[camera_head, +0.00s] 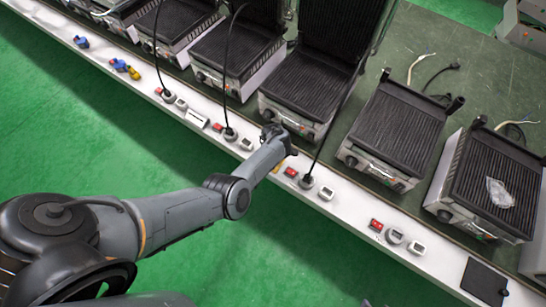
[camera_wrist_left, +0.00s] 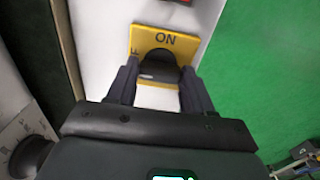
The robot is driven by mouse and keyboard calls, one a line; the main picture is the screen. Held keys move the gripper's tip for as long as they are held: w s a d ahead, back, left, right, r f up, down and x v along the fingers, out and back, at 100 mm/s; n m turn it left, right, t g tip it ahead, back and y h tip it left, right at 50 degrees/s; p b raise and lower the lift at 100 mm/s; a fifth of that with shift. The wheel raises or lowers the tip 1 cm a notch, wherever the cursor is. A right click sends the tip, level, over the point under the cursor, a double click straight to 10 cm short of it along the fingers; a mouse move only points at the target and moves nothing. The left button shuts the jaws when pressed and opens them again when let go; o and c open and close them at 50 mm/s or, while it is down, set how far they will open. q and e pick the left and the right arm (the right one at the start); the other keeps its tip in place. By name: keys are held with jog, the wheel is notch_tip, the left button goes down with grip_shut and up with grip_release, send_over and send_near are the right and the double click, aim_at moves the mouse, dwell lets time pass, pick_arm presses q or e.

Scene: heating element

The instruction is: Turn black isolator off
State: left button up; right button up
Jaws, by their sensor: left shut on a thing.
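The black isolator (camera_wrist_left: 158,63) is a black knob on a yellow plate (camera_wrist_left: 182,44) in the left wrist view. The word ON shows above the knob, and part of another letter shows at the plate's left edge. My left gripper (camera_wrist_left: 160,76) has one finger on each side of the knob and is shut on it. In the head view my left gripper (camera_head: 282,147) is at the white strip, and a bit of the yellow plate (camera_head: 279,166) shows beside it. The knob is hidden there. My right gripper is not in view.
Several contact grills stand along the bench, one of them (camera_head: 307,90) just behind my left gripper. The white strip (camera_head: 345,210) carries red switches (camera_head: 291,172) and sockets with black plugs and cables (camera_head: 306,181) close by. Green floor (camera_head: 300,245) lies open in front.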

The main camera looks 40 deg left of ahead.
pick_arm(q)
jog(key=o, duration=1)
jog(key=shift+o, duration=0.2)
notch_tip(320, 180, up, 11)
jog(key=p, duration=0.5)
jog(key=shift+f, duration=0.15)
